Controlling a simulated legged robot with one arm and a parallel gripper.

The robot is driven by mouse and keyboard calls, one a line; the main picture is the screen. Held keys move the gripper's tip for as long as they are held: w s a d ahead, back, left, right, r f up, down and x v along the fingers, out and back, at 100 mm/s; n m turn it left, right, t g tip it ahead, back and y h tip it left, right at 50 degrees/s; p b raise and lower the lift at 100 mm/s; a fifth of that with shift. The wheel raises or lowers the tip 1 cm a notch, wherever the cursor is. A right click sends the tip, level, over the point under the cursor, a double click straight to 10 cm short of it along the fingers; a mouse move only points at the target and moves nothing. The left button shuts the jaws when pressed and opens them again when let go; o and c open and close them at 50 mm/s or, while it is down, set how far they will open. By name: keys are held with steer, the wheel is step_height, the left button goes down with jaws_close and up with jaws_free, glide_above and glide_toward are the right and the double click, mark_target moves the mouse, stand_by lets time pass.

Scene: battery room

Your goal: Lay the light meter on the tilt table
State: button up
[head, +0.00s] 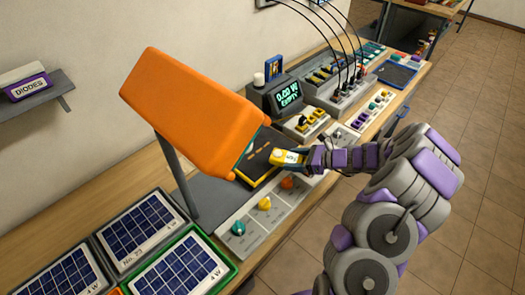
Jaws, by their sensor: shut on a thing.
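The light meter (286,157), a small yellow block with a pale marked face, is at the tip of my gripper (304,158). My gripper reaches in from the right and is shut on it. The tilt table (256,166) appears to be the dark plate with a yellow-orange edge under the lamp head. The meter is over or at the plate's right side; I cannot tell whether it touches. The large orange lamp head (185,105) hides the plate's left and far part.
The lamp's grey post (178,175) stands left of the plate. A control panel with coloured knobs (264,204) runs along the front. Solar panels (140,232) lie at the lower left. A display box (284,97) and cabled modules stand behind.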

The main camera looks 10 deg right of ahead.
steer(key=b, duration=0.3)
glide_above(264, 151)
steer(key=s, duration=0.1)
steer(key=shift+s+f, duration=0.2)
steer(key=shift+f, duration=0.4)
steer(key=shift+w+d, duration=0.3)
steer(key=shift+w, duration=0.4)
steer(key=f, duration=0.2)
steer(key=f+b, duration=0.1)
steer(key=shift+a+f, duration=0.3)
steer(key=shift+a+r, duration=0.1)
steer(key=shift+a, duration=0.15)
steer(key=shift+d, duration=0.1)
steer(key=o, duration=1.1)
steer(key=shift+d, duration=0.35)
steer(key=shift+o, duration=0.2)
steer(key=shift+a, duration=0.1)
steer(key=shift+a, duration=0.1)
